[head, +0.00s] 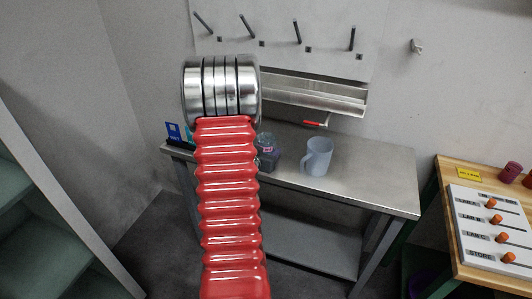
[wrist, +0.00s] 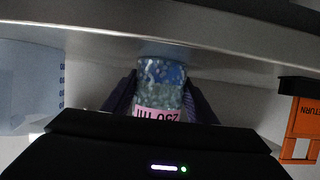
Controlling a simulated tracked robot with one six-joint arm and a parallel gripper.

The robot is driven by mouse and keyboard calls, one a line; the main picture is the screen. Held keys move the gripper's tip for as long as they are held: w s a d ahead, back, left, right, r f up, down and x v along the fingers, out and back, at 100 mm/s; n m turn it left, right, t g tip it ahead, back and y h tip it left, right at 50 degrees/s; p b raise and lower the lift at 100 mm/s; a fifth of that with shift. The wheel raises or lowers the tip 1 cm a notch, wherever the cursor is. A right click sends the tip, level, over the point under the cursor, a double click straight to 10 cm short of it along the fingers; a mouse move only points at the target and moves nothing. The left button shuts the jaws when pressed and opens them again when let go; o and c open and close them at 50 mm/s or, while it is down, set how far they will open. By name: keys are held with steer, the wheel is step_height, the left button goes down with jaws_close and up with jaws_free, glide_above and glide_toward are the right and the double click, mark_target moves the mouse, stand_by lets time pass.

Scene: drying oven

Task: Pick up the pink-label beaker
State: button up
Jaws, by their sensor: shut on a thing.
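The pink-label beaker (wrist: 160,88) is in the middle of the wrist view. It is clear, holds blue and pale beads, and its pink label reads 250 ml upside down. My gripper (wrist: 159,97) has one dark finger on each side of it and is shut on it. In the head view the beaker (head: 267,152) shows just right of my red arm, at the steel table. My gripper is mostly hidden there behind the arm. I cannot tell whether the beaker touches the table top.
A translucent jug (head: 317,156) stands close right of the beaker on the steel table (head: 380,190). A steel trough (head: 315,98) and pegs are on the wall behind. An orange RETURN part (wrist: 303,122) is at right in the wrist view. A switch panel (head: 490,235) sits on the wooden bench.

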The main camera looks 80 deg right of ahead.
steer(key=shift+r, duration=0.3)
step_height(320, 180, up, 9)
steer(key=shift+r, duration=0.2)
stand_by(0.9)
stand_by(0.5)
